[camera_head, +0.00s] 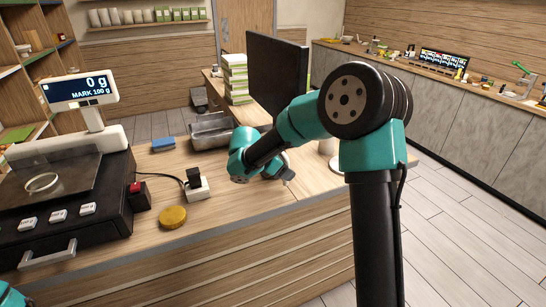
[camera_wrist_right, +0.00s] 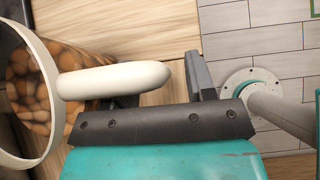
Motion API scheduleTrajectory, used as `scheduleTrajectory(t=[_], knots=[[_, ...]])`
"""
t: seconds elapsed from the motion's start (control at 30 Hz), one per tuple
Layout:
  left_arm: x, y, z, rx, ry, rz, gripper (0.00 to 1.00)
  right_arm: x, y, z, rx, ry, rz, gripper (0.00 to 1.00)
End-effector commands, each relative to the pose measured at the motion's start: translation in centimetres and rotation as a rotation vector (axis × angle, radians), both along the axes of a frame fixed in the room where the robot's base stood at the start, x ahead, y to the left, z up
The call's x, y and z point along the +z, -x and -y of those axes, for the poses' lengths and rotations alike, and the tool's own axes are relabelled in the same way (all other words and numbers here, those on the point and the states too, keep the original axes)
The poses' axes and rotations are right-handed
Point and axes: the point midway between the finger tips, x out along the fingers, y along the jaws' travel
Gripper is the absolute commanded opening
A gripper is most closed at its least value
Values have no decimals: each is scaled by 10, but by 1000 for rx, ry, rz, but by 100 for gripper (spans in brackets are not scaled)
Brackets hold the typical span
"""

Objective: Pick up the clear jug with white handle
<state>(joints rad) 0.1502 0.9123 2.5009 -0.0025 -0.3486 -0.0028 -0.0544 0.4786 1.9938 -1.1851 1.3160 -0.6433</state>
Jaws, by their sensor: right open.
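The clear jug with the white handle (camera_wrist_right: 115,80) shows at the left edge of the right wrist view, cut off by the frame. It has a white rim and brown, rounded pieces show through it. Its handle points right and covers part of one finger of my right gripper (camera_wrist_right: 162,88). The other finger stands clear, to the right of the handle's end. My right gripper is open; I cannot tell whether it touches the handle. In the head view my right gripper (camera_head: 287,176) is low over the counter, and I cannot make out the jug there. My left gripper is out of view.
A scale (camera_head: 65,190) stands on the counter at left. A yellow round item (camera_head: 172,217), a small white block with a black top (camera_head: 197,188), a blue item (camera_head: 163,144) and grey metal bins (camera_head: 211,130) are nearby. A monitor (camera_head: 277,75) stands behind my right arm.

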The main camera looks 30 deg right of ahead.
Motion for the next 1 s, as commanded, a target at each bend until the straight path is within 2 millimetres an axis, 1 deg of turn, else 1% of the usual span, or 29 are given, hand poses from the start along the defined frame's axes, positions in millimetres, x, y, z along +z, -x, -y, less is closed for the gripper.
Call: scheduleTrajectory(t=[0.17,0.67,0.7,1.0], knots=[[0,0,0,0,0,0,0,0,0,0,0,0,0,50],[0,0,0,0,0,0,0,0,0,0,0,0,0,2],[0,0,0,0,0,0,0,0,0,0,0,0,0,0],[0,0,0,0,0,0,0,0,0,0,0,0,0,0]])
